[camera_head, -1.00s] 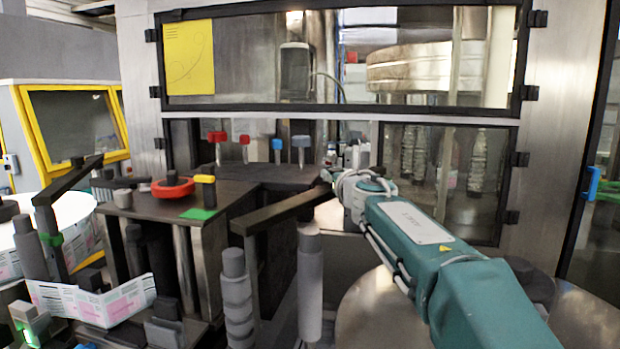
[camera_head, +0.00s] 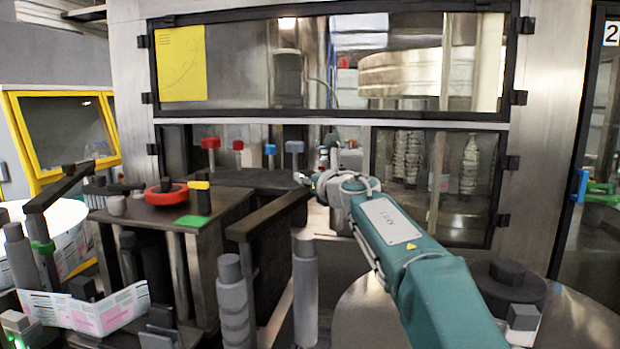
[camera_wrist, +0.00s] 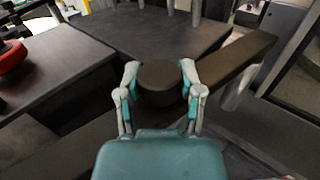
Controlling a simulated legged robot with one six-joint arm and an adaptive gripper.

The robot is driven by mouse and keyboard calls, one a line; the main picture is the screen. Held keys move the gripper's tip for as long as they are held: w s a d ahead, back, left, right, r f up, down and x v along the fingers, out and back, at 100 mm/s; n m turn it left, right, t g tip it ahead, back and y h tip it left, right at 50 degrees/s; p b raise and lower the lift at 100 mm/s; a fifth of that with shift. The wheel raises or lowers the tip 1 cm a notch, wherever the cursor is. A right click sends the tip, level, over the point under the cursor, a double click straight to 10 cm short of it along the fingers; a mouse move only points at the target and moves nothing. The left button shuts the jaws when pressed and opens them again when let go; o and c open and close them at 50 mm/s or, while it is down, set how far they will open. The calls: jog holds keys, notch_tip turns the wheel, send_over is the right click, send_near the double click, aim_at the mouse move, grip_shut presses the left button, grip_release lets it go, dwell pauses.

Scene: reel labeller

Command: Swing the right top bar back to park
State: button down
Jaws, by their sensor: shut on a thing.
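The right top bar (camera_head: 268,214) is a dark flat bar on a dark upright post, in the middle of the head view. It slants from its post up and right to my gripper (camera_head: 312,182), which is small and partly hidden by my wrist there. In the wrist view the bar (camera_wrist: 236,60) runs to the upper right. My gripper (camera_wrist: 160,88) has its two fingers on either side of a dark round knob (camera_wrist: 160,76) at the bar's far end, closed on it.
A dark table (camera_head: 140,212) with a red ring (camera_head: 166,194) and a green pad (camera_head: 194,221) stands left of the bar. Grey rollers (camera_head: 304,285) stand upright below and in front. A left bar (camera_head: 58,188) is over the label reel. A glazed cabinet (camera_head: 330,115) stands behind.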

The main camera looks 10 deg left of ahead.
jog(key=shift+c, duration=2)
grip_release()
jog(key=shift+a, duration=0.1)
jog(key=shift+o, duration=0.9)
jog(key=shift+w+a, duration=0.1)
jog(key=shift+a, duration=0.2)
jog(key=shift+d, duration=0.15)
jog(key=shift+s+d, duration=0.35)
jog(key=shift+d, duration=0.1)
jog(key=v, duration=1)
jog(key=shift+s, duration=0.35)
